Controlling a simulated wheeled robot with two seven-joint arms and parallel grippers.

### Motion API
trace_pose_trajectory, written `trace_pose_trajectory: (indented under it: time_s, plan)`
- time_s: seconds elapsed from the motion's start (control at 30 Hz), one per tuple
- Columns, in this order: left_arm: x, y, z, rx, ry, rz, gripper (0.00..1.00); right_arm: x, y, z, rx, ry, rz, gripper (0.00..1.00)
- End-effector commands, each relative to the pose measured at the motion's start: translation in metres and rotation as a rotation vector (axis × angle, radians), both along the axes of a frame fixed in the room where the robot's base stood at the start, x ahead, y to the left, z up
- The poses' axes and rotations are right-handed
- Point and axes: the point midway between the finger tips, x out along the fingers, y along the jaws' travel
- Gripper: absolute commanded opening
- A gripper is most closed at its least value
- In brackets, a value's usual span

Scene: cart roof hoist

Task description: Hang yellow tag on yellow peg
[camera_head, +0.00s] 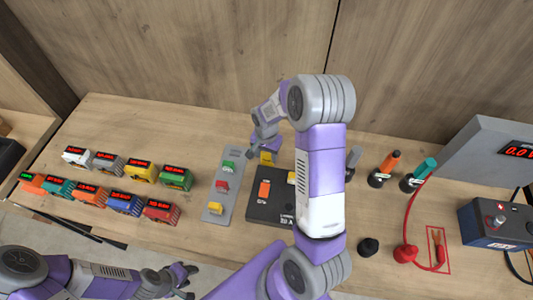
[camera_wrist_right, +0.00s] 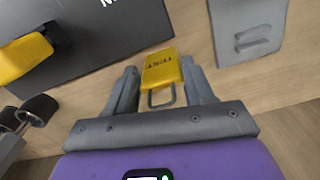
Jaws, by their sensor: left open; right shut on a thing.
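The yellow tag (camera_wrist_right: 161,70), a small block with dark lettering and a grey wire loop, sits between the fingers of my right gripper (camera_wrist_right: 163,88), which is shut on it. In the head view the tag (camera_head: 266,157) shows below my right gripper (camera_head: 264,148), behind the dark panel. A yellow piece (camera_head: 291,178) on that panel is partly covered by my right arm; it also shows in the wrist view (camera_wrist_right: 22,58). Another yellow piece (camera_head: 215,208) is at the near end of a grey board; I cannot tell which is the peg. My left gripper (camera_head: 187,279) is open and empty at the front.
The grey board (camera_head: 233,160) also carries green (camera_head: 229,167) and red (camera_head: 222,187) pieces. The dark panel (camera_head: 262,214) holds an orange switch (camera_head: 264,189). Several small coloured boxes stand left. Screwdriver-like tools (camera_head: 384,168), a red cable and a battery (camera_head: 497,223) are right.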

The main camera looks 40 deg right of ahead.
Motion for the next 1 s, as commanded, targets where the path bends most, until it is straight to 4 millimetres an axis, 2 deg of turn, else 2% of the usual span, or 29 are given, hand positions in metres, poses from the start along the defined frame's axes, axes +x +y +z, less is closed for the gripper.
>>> trace_pose_trajectory:
  time_s: [0.17,0.2,0.37,0.73,0.87,1.0]
  plan:
    - [0.000,0.000,-0.004,0.000,0.000,0.000,0.43,0.000,0.000,-0.004,0.000,0.000,0.000,0.16]
    - [0.000,0.000,-0.004,0.000,0.000,0.000,0.43,0.000,0.000,-0.004,0.000,0.000,0.000,0.56]
    - [0.000,0.000,-0.003,0.000,0.000,0.000,0.43,0.000,0.000,-0.003,0.000,0.001,0.000,0.78]
    - [0.000,0.000,0.002,0.000,0.000,0.000,0.43,0.000,0.000,0.002,0.000,0.000,0.000,0.78]
    - [0.000,0.000,0.001,0.000,0.000,0.000,0.43,0.001,0.000,0.023,-0.002,-0.005,0.001,0.78]
    - [0.000,0.000,0.003,0.000,0.000,0.000,0.43,0.001,0.001,0.055,-0.001,-0.006,0.002,0.78]
